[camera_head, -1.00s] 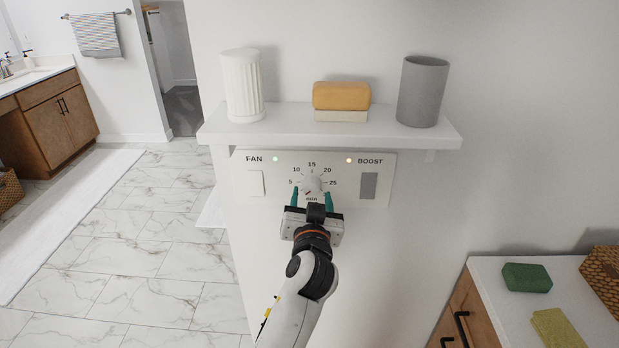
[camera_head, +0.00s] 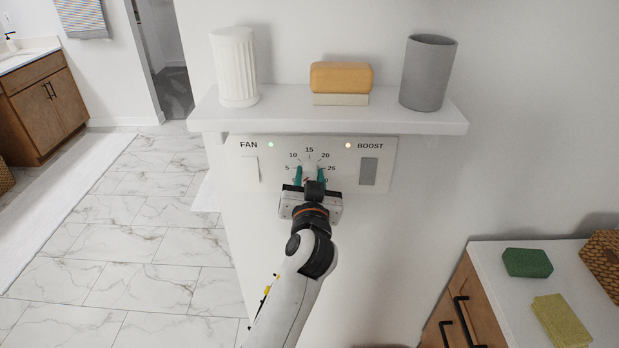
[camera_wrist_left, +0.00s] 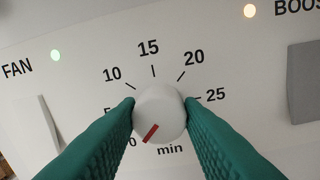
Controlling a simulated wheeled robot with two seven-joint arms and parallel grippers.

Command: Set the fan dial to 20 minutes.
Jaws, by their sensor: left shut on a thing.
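The fan dial (camera_wrist_left: 161,110) is a round white knob on a white wall panel (camera_head: 222,165), with marks numbered around it. In the left wrist view its red pointer (camera_wrist_left: 151,133) points down and left, close to the 0 mark. The 20 mark (camera_wrist_left: 194,57) is at the upper right of the dial. My left gripper (camera_head: 310,174) has its two teal fingers on either side of the dial and is shut on it. The fingers partly cover the 0 and 5 labels in the wrist view. My right gripper is not in view.
A white shelf (camera_head: 330,120) juts out just above the panel, holding a fluted white cup (camera_head: 235,68), an orange block (camera_head: 341,76) and a grey tumbler (camera_head: 427,73). A grey boost switch (camera_head: 369,171) is right of the dial. A counter (camera_head: 500,270) stands at lower right.

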